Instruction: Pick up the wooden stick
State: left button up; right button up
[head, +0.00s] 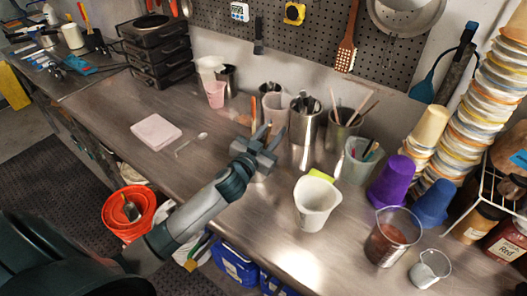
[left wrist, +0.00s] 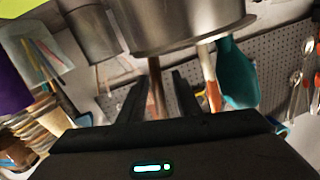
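My left gripper (head: 269,142) is over the workbench, in front of a light pink cup (head: 276,111) and a group of metal containers. Its two fingers are spread apart. In the left wrist view the left gripper (left wrist: 160,98) has a brown wooden stick (left wrist: 156,85) showing between its fingers, with a gap on each side. The stick extends from the rim of a shiny metal container (left wrist: 185,28), which looks upside down in that view. The stick's lower part is hidden, and I cannot single it out in the head view. My right gripper is not in view.
A white cup (head: 316,203) stands in front of the containers. A purple cup (head: 391,182) and a beaker with reddish contents (head: 392,238) are to the right. A teal spatula (left wrist: 238,75) is beside the stick. The bench left of my gripper is mostly clear around a pink pad (head: 156,132).

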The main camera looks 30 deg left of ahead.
pick_arm(q)
jog(key=shift+c, duration=0.5)
grip_shut()
jog(key=shift+r, duration=0.1)
notch_tip(320, 180, up, 10)
jog(key=b, duration=0.2)
dwell(0.4)
